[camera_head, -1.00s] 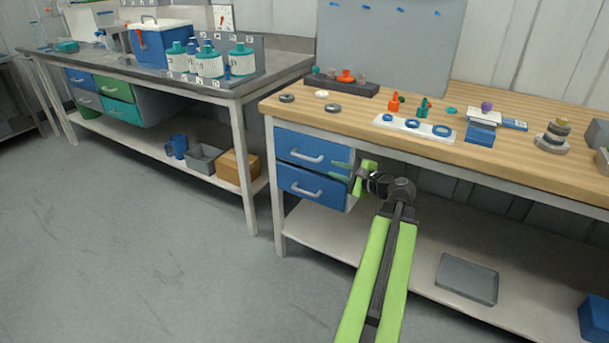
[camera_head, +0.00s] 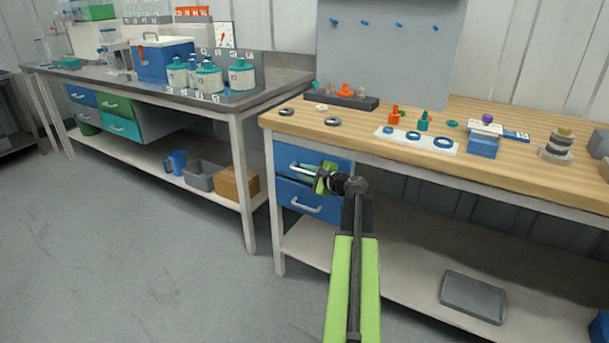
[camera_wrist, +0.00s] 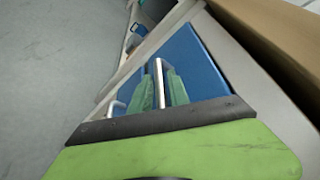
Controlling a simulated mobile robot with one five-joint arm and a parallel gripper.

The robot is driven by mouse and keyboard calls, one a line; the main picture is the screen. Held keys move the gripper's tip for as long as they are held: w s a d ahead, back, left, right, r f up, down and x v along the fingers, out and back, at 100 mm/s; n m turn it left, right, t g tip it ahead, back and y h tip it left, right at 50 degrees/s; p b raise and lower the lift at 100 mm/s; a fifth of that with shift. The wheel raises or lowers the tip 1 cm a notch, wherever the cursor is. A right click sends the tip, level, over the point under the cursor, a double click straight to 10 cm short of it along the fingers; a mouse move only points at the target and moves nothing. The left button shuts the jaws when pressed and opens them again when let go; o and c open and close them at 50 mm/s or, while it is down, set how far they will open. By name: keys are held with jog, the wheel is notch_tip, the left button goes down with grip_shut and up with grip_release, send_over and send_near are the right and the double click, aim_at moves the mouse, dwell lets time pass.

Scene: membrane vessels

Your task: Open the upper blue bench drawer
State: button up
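The upper blue bench drawer (camera_head: 283,152) sits under the left end of the wooden bench top, its front looking flush and closed. Its pale bar handle (camera_head: 296,166) is partly hidden by my gripper (camera_head: 308,172), which is at the drawer front. In the wrist view, the handle (camera_wrist: 160,82) lies between the two green fingers of my gripper (camera_wrist: 161,88). The fingers stand apart on either side of it, open, with small gaps showing. The blue drawer front (camera_wrist: 200,68) is behind them.
The lower blue drawer (camera_head: 290,187) with its own handle (camera_head: 306,206) is just below; that handle also shows in the wrist view (camera_wrist: 115,108). The wooden bench top (camera_head: 290,125) overhangs above. A grey tray (camera_head: 473,297) lies on the lower shelf. Floor is clear to the left.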

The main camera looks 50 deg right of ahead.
jog(key=shift+w+f, duration=0.1)
jog(key=shift+w, duration=0.3)
grip_shut()
dwell(1.1)
